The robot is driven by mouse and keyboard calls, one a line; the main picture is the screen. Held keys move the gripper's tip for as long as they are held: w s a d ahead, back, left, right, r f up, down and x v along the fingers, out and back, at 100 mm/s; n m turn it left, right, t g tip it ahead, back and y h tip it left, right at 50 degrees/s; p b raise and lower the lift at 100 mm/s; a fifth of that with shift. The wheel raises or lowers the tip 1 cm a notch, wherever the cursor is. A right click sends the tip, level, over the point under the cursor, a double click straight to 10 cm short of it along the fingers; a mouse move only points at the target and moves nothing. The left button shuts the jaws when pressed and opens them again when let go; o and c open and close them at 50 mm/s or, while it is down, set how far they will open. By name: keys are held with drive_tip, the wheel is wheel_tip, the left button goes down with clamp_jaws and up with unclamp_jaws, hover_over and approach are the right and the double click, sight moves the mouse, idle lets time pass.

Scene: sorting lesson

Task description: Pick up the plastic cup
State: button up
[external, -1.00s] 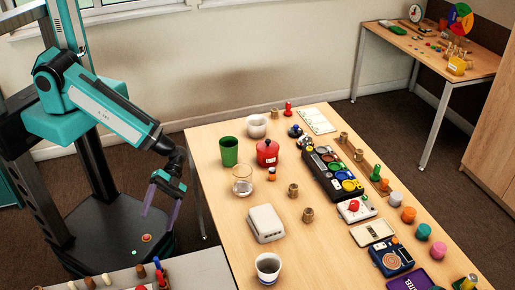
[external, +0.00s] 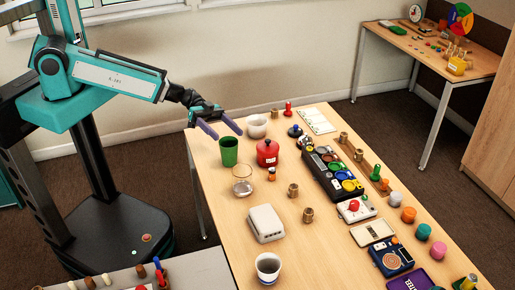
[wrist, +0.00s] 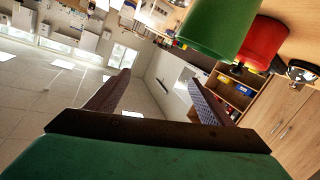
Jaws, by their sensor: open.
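A green cup (external: 229,151), which looks like plastic, stands upright near the table's left edge. It also shows in the wrist view, upside down at the top right (wrist: 215,28). My gripper (external: 228,134) is open, with its two purple fingers spread apart and nothing between them. In the external view the fingertips appear just above and behind the cup's rim; I cannot tell the exact depth. In the wrist view the fingers (wrist: 155,70) point past the cup, which lies outside the gap between them. A white cup with dark contents (external: 268,268) stands at the table's front.
Close to the green cup are a red canister (external: 267,153), a whitish bowl (external: 256,126) and a clear glass (external: 242,183). A white box (external: 265,223) stands nearer the front. Device panels fill the table's right side (external: 335,178).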

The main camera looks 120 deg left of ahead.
sight(224, 144)
drive_tip(key=s+a+f, duration=0.2)
drive_tip(key=s+a+f+m+y+b, duration=0.1)
drive_tip(key=s+a+f, duration=0.1)
drive_tip(key=s, duration=0.1)
drive_tip(key=s+a+f+m+g, duration=0.1)
drive_tip(key=s+a+f, duration=0.1)
drive_tip(key=s+f, duration=0.1)
drive_tip(key=shift+s+a+b, duration=0.2)
drive_tip(key=shift+a+b, duration=0.1)
drive_tip(key=shift+a, duration=0.05)
drive_tip(key=shift+s+f+m+y, duration=0.3)
drive_tip(key=shift+s+f+m, duration=0.05)
drive_tip(key=shift+m, duration=0.05)
drive_tip(key=shift+w, duration=0.1)
drive_tip(key=shift+f+b+x, duration=0.15)
drive_tip(key=shift+b+x, duration=1.1)
drive_tip(key=shift+x, duration=0.55)
drive_tip(key=shift+f+b+x, duration=0.1)
drive_tip(key=shift+b+x, duration=1.1)
drive_tip(key=shift+x, duration=0.6)
drive_tip(key=shift+w+d+b, duration=0.3)
drive_tip(key=shift+w+b, duration=0.1)
drive_tip(key=shift+w, duration=0.1)
drive_tip(key=shift+g, duration=0.3)
